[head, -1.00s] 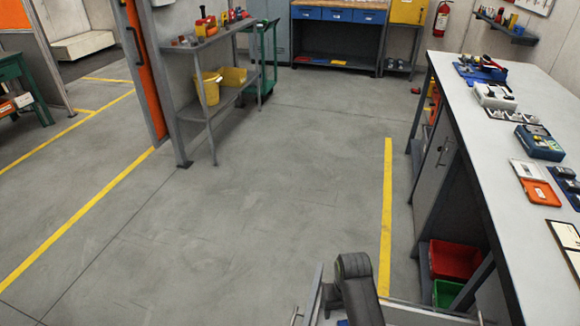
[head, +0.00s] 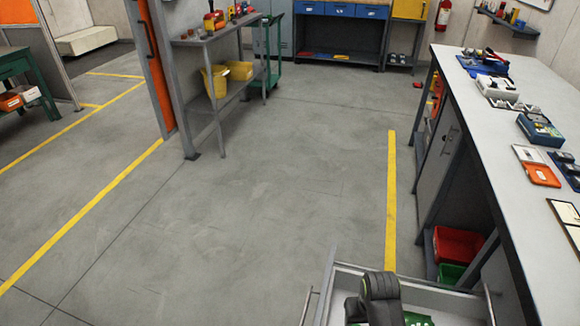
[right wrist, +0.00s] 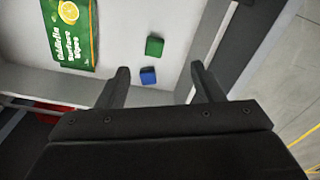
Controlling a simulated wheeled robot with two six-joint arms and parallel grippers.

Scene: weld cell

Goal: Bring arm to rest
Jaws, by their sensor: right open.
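My right gripper (right wrist: 160,84) is open and empty in the right wrist view. It is over an open drawer with a pale inside (right wrist: 125,35). A green block (right wrist: 155,46) and a blue block (right wrist: 148,76) lie in the drawer just beyond the fingertips, apart from each other. A green wipes pack (right wrist: 69,33) with a fruit picture lies at upper left. In the head view a black part of my arm is over the open drawer (head: 345,281) at the bottom, hiding part of it. My left gripper is not in view.
A long workbench (head: 470,105) with tools and boxes runs along the right. A red bin (head: 458,243) sits on its lower shelf. A grey shelf stand (head: 217,100) with yellow bins is at left. The floor (head: 270,190) between is clear.

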